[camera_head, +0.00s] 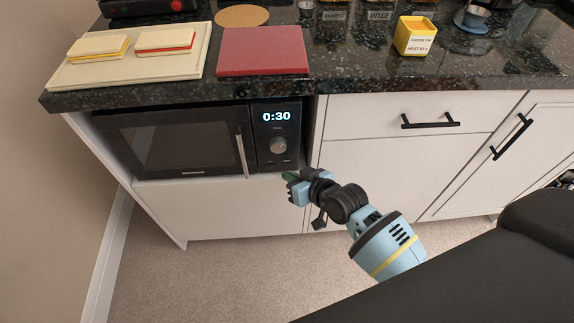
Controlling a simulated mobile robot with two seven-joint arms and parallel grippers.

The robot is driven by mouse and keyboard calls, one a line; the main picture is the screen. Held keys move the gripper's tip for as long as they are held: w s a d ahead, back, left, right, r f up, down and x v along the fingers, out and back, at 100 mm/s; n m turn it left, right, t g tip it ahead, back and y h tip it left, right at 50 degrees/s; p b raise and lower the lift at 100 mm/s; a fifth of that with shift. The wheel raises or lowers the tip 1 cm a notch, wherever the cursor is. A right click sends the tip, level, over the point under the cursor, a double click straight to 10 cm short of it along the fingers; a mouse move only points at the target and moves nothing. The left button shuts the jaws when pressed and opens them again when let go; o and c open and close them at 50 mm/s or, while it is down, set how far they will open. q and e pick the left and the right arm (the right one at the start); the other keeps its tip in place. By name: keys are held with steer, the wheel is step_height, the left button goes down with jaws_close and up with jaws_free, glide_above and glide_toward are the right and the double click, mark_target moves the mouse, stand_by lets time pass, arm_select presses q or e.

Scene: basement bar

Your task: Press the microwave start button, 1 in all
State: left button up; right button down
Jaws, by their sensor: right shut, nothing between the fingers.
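The black microwave (180,142) sits in an open bay under the dark countertop, its door shut with a vertical silver handle. Its control panel on the right has a lit display (276,116) reading 0:30 and a round silver knob (278,146) below. A start button cannot be made out; the bottom of the panel is close behind my gripper. My right gripper (290,180) is shut and empty, just below and slightly right of the knob, at the panel's lower edge. Whether it touches the panel cannot be told. My left gripper is not in view.
The dark counter (350,72) overhangs the microwave. On it are a cream board (70,80) with two sandwiches, a red board (262,50) and a yellow box (414,36). White cabinets (380,175) with black handles stand to the right. Carpeted floor below is clear.

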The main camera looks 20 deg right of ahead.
steer(key=shift+w+d, duration=0.1)
steer(key=shift+w, duration=0.1)
steer(key=shift+w, duration=0.25)
steer(key=shift+w+d, duration=0.1)
stand_by(0.7)
